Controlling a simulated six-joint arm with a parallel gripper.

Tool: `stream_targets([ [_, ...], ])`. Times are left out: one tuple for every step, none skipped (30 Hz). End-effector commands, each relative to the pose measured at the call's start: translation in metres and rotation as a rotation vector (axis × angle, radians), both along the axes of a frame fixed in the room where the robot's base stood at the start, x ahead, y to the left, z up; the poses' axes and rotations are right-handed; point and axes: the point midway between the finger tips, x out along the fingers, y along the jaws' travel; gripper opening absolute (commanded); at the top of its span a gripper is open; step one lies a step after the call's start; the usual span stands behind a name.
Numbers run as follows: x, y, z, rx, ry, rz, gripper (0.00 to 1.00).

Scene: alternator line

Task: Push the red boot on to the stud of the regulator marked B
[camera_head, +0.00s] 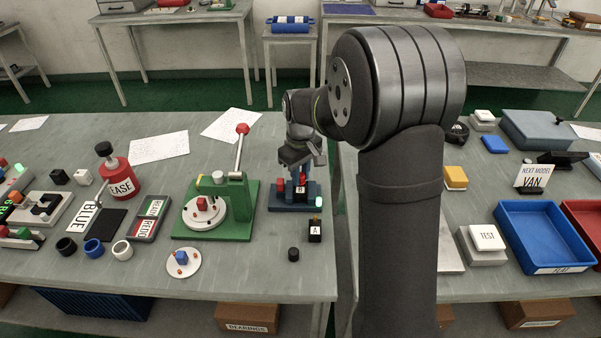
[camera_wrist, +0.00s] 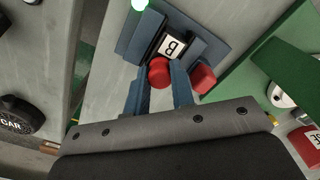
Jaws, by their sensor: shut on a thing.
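The regulator marked B (camera_wrist: 171,47) is a dark block with a white label, seated in a blue fixture (camera_wrist: 128,37). It also shows in the head view (camera_head: 300,190), below my gripper. My gripper (camera_head: 301,172) points down at the fixture. In the wrist view its two blue-grey fingers are shut on the red boot (camera_wrist: 159,73), a round red cap. The boot is close against the near side of the B block. The stud is hidden, so I cannot tell whether the boot is around it.
A second red piece (camera_wrist: 203,79) is just right of the fingers in the wrist view. A green lamp (camera_head: 319,202) is lit by the fixture. A black block marked A (camera_head: 315,232) stands in front. A green press (camera_head: 236,190) stands to the left.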

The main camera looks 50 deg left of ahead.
Motion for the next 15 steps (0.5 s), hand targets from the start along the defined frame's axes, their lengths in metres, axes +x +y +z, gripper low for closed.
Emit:
stream_targets([
  [-0.0001, -0.0003, -0.0010, -0.001, 0.001, 0.000, 0.01],
  [-0.0001, -0.0003, -0.0010, -0.001, 0.001, 0.000, 0.24],
  [-0.0001, -0.0003, -0.0010, -0.001, 0.001, 0.000, 0.32],
  [-0.0001, -0.0003, -0.0011, -0.001, 0.001, 0.000, 0.38],
  [-0.0001, -0.0003, -0.0010, -0.001, 0.001, 0.000, 0.44],
  [-0.0001, -0.0002, -0.0010, -0.001, 0.001, 0.000, 0.47],
  [-0.0001, -0.0002, -0.0010, -0.001, 0.001, 0.000, 0.47],
  [-0.0001, -0.0002, -0.0009, -0.001, 0.001, 0.000, 0.47],
  [-0.0001, -0.0002, -0.0009, -0.001, 0.000, 0.000, 0.47],
  [-0.0001, -0.0002, -0.0008, -0.001, 0.000, 0.000, 0.47],
  [-0.0001, -0.0002, -0.0008, -0.001, 0.000, 0.000, 0.47],
  [-0.0001, -0.0002, -0.0008, -0.001, 0.000, 0.000, 0.47],
  [-0.0001, -0.0002, -0.0007, -0.001, 0.000, 0.000, 0.47],
  [0.0000, -0.0001, -0.0002, -0.001, 0.000, 0.000, 0.47],
  [0.0000, 0.0000, 0.0011, 0.000, 0.000, 0.000, 0.47],
])
